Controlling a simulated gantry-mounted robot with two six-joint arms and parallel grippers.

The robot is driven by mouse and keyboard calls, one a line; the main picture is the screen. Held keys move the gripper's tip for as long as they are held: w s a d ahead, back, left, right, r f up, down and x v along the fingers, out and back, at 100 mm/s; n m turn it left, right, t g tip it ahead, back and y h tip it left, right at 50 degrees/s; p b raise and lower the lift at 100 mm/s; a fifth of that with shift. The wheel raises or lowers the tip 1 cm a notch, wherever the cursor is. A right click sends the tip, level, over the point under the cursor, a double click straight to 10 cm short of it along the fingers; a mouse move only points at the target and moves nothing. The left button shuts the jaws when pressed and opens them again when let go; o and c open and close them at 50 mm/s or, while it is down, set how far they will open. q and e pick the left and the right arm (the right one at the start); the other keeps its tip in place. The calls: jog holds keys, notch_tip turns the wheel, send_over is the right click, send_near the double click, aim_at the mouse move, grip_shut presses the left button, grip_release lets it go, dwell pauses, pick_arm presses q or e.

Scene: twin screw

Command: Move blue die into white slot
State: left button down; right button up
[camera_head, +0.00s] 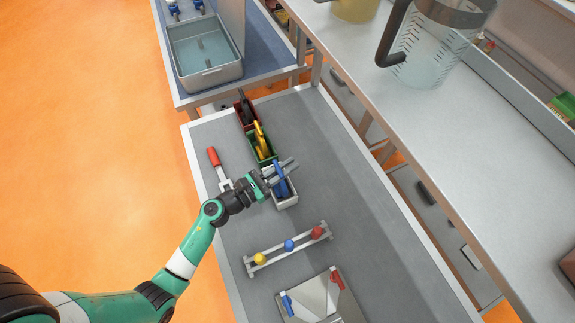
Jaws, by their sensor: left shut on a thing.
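The blue die (281,187) is at the white slot (288,203), a small pale open box on the grey bench. Its lower part appears to be inside the slot's walls, but I cannot tell whether it rests on the bottom. My left gripper (285,170) reaches in from the left over the slot and is shut on the blue die, partly covering it. My right gripper is not in view.
A green bin (263,159) holding a yellow piece (261,138) and a dark red bin (241,119) stand behind the slot. A red-handled tool (213,157) lies left. A rack with coloured knobs (308,240) and a metal plate (313,299) lie in front. The bench's right side is clear.

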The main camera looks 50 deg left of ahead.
pick_arm(q)
jog(key=shift+f+b, duration=0.4)
jog(key=c, duration=0.8)
grip_release()
jog(key=shift+f, duration=0.1)
jog(key=s, duration=0.3)
jog(key=s+a, duration=0.1)
jog(key=s, duration=0.7)
jog(key=shift+s+a, duration=0.25)
jog(key=shift+a, duration=0.15)
